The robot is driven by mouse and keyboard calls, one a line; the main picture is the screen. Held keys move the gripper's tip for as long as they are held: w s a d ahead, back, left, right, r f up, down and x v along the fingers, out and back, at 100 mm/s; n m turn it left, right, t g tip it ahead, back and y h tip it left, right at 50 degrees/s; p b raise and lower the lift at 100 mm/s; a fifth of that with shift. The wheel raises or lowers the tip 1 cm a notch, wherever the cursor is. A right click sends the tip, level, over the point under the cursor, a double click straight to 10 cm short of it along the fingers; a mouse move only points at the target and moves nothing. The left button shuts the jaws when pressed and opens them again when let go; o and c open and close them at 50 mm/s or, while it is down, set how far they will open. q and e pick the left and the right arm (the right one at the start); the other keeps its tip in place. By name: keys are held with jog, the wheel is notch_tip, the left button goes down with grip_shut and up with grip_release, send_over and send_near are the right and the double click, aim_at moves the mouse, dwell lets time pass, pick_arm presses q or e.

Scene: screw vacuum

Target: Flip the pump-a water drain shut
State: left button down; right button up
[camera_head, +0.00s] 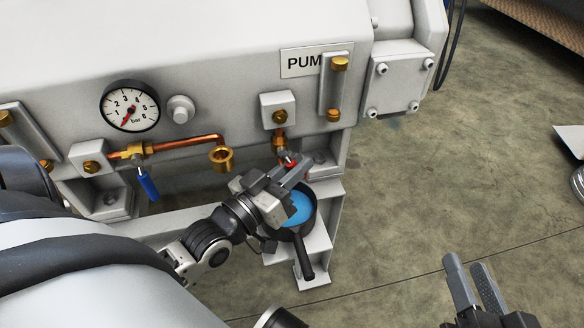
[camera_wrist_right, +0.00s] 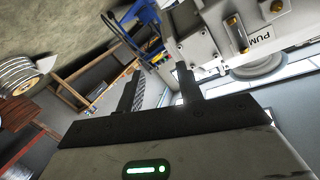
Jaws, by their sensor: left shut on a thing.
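The drain at the pump's lower right has a brass fitting (camera_head: 279,140) under a white block, with a small red handle (camera_head: 291,160) below it. My left gripper (camera_head: 293,170) is at this handle and shut on it; its fingers hide most of the handle and valve. A black pan (camera_head: 307,268) with blue liquid inside stands on a ledge directly below. My right gripper (camera_head: 474,282) is empty and open at the lower right, away from the pump. Its spread fingers also show in the right wrist view (camera_wrist_right: 160,82).
The grey pump body (camera_head: 220,55) carries a pressure gauge (camera_head: 130,105) and a partly covered PUM sign (camera_head: 300,62). A blue-handled valve (camera_head: 148,187) with a copper pipe (camera_head: 190,143) is to the left. The floor at right is mostly clear.

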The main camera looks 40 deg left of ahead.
jog(key=shift+r, duration=0.4)
jog(key=shift+a+f, duration=0.1)
jog(key=c, duration=0.6)
jog(key=shift+w+a+y, duration=0.15)
jog(key=shift+w+y, duration=0.15)
jog(key=shift+w, duration=0.05)
grip_shut()
jog(key=w+a+r+n+y, duration=0.2)
jog(key=w+a+r+n, duration=0.15)
jog(key=n, duration=0.25)
jog(key=n+g+y, duration=0.3)
jog(key=n+g, duration=0.2)
jog(key=n, duration=2.5)
send_near(293, 165)
jog(key=d+f, duration=0.3)
jog(key=x, duration=0.9)
jog(key=shift+s+f, duration=0.15)
jog(key=shift+s, duration=0.1)
